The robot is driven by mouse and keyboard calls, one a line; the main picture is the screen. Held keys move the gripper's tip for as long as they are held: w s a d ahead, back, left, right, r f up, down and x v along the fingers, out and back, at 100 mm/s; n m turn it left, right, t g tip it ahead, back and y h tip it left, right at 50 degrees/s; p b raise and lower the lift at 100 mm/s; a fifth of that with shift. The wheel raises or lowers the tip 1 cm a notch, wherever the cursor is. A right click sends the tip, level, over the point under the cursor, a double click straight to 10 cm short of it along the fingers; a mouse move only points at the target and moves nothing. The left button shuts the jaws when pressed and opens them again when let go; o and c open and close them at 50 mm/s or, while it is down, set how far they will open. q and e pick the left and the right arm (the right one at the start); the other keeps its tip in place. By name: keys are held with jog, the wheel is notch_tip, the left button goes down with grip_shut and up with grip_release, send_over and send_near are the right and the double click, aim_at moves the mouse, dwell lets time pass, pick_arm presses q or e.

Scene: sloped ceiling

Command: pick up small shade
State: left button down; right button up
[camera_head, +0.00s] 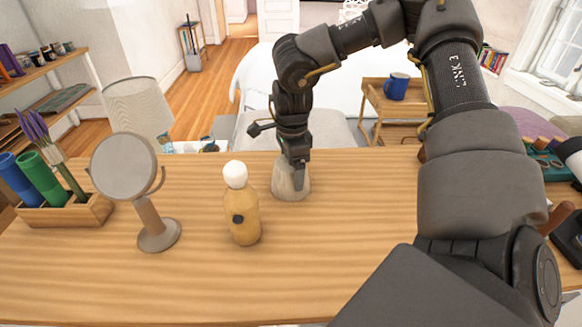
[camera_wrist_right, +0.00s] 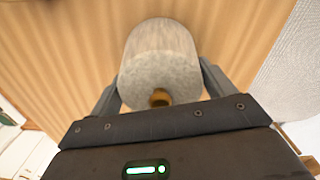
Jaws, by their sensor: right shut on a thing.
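The small shade (camera_head: 285,186) is a pale grey, slightly tapered piece standing on the wooden table near its far edge. In the right wrist view the shade (camera_wrist_right: 160,55) shows a mottled grey face with a small brass-coloured knob. My right gripper (camera_head: 296,168) points down over the shade and is shut on it. In the right wrist view one finger lies along each side of it. The gripper hides part of the shade in the head view. No lift off the table can be made out. My left gripper is not in view.
A tan bottle with a white cap (camera_head: 242,212) stands just left of the shade. A round mirror (camera_head: 125,167) on a stand and a wooden holder (camera_head: 70,213) with tubes are farther left. The front middle of the table (camera_head: 300,270) is clear. A white lamp shade (camera_head: 138,106) stands behind.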

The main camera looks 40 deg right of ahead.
notch_tip(320, 180, up, 9)
jog(key=shift+f, duration=0.1)
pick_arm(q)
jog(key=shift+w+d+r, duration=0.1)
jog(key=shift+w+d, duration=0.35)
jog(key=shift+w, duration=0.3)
pick_arm(e)
jog(key=shift+r, duration=0.65)
